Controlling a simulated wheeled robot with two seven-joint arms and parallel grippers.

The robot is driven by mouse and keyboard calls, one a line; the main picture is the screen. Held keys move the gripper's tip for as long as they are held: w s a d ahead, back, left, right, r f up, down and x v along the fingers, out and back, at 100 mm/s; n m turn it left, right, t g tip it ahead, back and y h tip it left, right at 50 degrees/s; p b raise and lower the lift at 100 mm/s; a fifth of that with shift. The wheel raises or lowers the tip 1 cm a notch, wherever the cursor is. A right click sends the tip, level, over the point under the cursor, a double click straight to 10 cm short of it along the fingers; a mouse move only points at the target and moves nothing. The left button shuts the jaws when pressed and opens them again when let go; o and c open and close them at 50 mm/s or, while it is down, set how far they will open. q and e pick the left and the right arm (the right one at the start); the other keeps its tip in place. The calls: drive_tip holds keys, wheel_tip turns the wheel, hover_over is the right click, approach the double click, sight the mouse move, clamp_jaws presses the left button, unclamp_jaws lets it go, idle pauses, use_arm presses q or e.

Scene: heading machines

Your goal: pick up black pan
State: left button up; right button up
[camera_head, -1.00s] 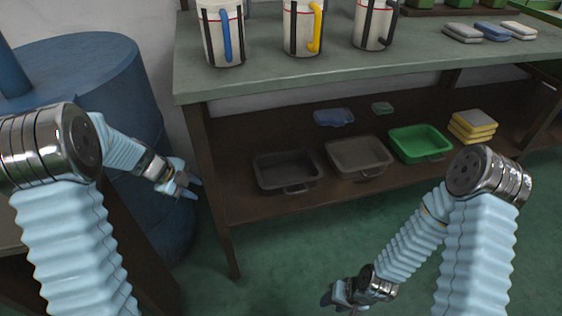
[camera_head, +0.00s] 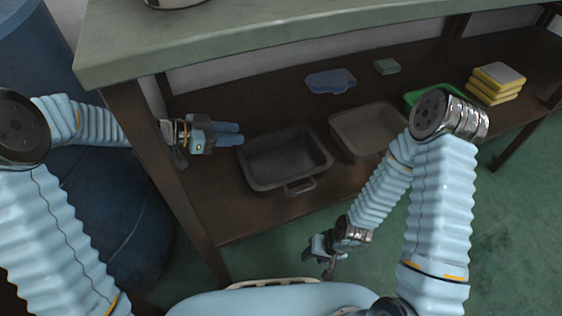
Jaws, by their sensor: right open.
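The black pan (camera_head: 287,160) is a dark rectangular tray with a handle at its front. It sits on the brown lower shelf (camera_head: 230,215) of the workbench. My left gripper (camera_head: 236,134) is just left of the pan, near its back left corner, with its fingers pointing right. Its two blue fingers lie close to each other, and I cannot tell whether they are open. No pan rim shows between them. My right gripper (camera_head: 322,262) is open, in front of the shelf and below the pan, and holds nothing that I can see.
A brown-grey pan (camera_head: 365,130) stands right of the black pan. A green pan (camera_head: 420,96) is partly hidden by my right arm. A blue cloth (camera_head: 330,82), a green block (camera_head: 387,67) and yellow-grey sponges (camera_head: 495,85) are farther back. The table leg (camera_head: 160,165) and grey tabletop (camera_head: 250,32) border the space.

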use_arm(q)
drive_tip(key=b+x, duration=0.1)
drive_tip(key=x, duration=0.4)
drive_tip(key=shift+w+d+f, duration=0.1)
drive_tip(key=shift+d+f, duration=0.15)
drive_tip(key=shift+f, duration=0.05)
drive_tip(key=b+x, duration=0.2)
drive_tip(key=x, duration=0.3)
drive_tip(key=shift+d+f, duration=0.15)
drive_tip(key=shift+f, duration=0.1)
clamp_jaws()
drive_tip(key=shift+r, duration=0.1)
